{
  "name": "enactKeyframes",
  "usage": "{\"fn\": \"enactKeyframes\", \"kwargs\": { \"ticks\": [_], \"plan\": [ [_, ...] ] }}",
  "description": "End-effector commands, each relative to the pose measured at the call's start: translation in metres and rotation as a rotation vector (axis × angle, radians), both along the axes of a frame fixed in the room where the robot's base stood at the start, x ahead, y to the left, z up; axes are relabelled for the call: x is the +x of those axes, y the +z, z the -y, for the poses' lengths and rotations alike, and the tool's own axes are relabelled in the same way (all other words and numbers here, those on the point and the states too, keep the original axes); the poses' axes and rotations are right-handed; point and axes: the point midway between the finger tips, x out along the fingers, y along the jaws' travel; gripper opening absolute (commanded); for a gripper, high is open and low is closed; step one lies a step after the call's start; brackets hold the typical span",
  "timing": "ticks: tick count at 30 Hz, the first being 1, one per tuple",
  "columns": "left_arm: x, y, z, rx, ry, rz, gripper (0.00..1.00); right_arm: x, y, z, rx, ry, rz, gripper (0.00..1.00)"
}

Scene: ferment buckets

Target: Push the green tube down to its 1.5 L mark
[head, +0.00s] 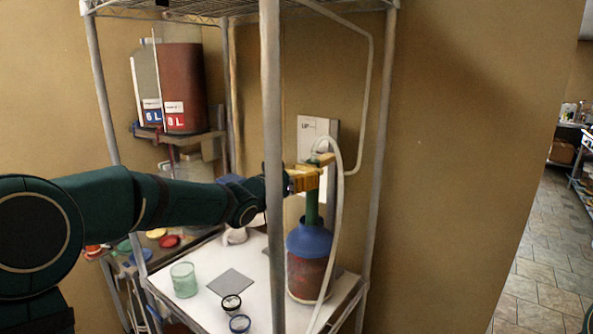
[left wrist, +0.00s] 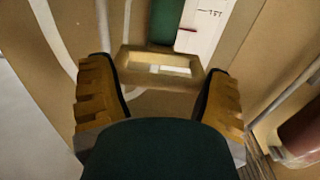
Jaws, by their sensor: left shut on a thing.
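The green tube (head: 312,208) stands upright in the blue cone-shaped top (head: 309,240) of a reddish-brown vessel (head: 307,278) on the white shelf. It also shows in the left wrist view (left wrist: 166,22). My left gripper (head: 306,179) is shut on a tan frame-like handle (left wrist: 160,66) at the tube's upper part; the handle lies between the yellow fingers. A white card (left wrist: 207,22) with a small line and blurred marking is behind the tube. I cannot tell which mark the tube is at. My right gripper is out of view.
A white hose (head: 337,215) loops from the tube's top down its right side. A rack post (head: 271,150) stands close to my left forearm. A glass jar (head: 184,280), a grey mat (head: 231,282) and small round lids (head: 232,302) share the shelf (head: 205,256).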

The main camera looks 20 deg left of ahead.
Motion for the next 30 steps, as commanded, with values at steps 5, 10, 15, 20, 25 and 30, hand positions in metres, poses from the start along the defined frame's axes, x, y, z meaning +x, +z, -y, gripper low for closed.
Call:
{"fn": "enactKeyframes", "kwargs": {
  "ticks": [5, 10, 15, 20, 25, 30],
  "plan": [
    [0.001, -0.033, -0.002, 0.0, 0.004, -0.005, 0.36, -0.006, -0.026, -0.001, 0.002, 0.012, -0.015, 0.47],
    [0.001, -0.036, -0.002, -0.002, 0.005, -0.002, 0.36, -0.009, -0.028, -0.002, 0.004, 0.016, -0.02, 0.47],
    [0.001, -0.034, -0.002, -0.002, 0.005, 0.0, 0.36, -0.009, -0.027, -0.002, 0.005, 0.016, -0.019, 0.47],
    [0.001, -0.034, -0.002, -0.001, 0.005, 0.001, 1.0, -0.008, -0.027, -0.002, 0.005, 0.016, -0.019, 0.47],
    [0.0, -0.034, -0.001, -0.001, 0.003, 0.0, 1.0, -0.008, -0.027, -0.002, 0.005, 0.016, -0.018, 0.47],
    [-0.008, -0.034, -0.005, 0.0, 0.003, 0.0, 1.0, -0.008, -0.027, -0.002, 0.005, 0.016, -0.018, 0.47]
  ]
}}
